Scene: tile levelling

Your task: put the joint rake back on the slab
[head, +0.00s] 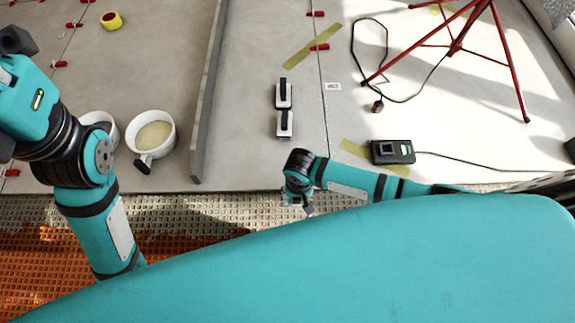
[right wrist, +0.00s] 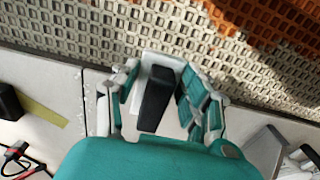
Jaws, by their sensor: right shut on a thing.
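My right gripper (head: 299,204) hangs beyond the near edge of the grey slab (head: 240,150), over the beige mesh floor. In the right wrist view its fingers (right wrist: 168,108) are shut on a tool with a black handle and a white body (right wrist: 155,98), which I take for the joint rake. In the head view the tool is mostly hidden by the gripper.
Two white tools with black handles (head: 284,94) (head: 285,125) lie on the slab ahead of my right gripper. A white bucket (head: 168,144) stands left of a raised edge strip (head: 207,95). A black device (head: 392,152) and red tripod (head: 455,45) stand right.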

